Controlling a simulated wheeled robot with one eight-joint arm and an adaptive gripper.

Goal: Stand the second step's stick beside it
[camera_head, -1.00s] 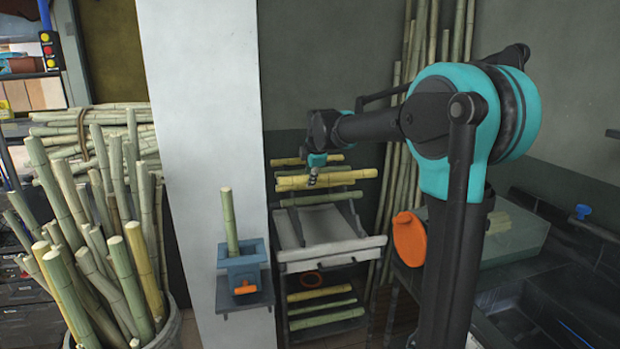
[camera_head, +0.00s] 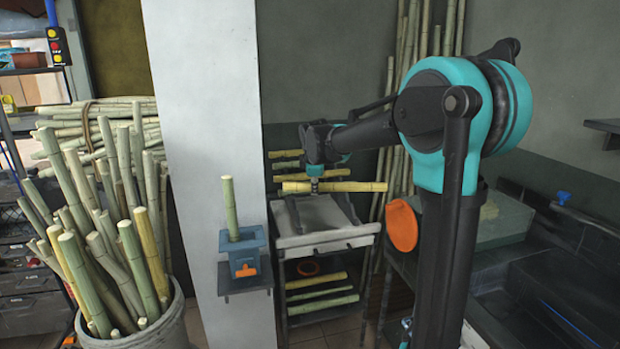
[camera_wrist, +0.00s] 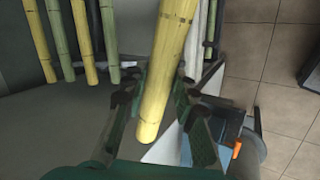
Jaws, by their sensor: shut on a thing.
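My gripper (camera_head: 314,184) is shut on a yellow stick (camera_head: 350,187), which lies roughly level in front of the rack, above the tray. In the wrist view the yellow stick (camera_wrist: 170,45) runs between the fingers of my gripper (camera_wrist: 160,95). A green stick (camera_head: 230,205) stands upright in a blue holder (camera_head: 245,254) with an orange front piece, left of my gripper. The blue holder also shows in the wrist view (camera_wrist: 226,112), partly covered by my gripper. Which stick belongs to the second step cannot be told.
A rack holds several sticks (camera_head: 285,154) behind; more sticks (camera_head: 318,305) lie on lower shelves. The grey tray (camera_head: 300,240) juts out below my gripper. A white pillar (camera_head: 205,110) stands behind the holder. A bin (camera_head: 165,335) of canes is at left.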

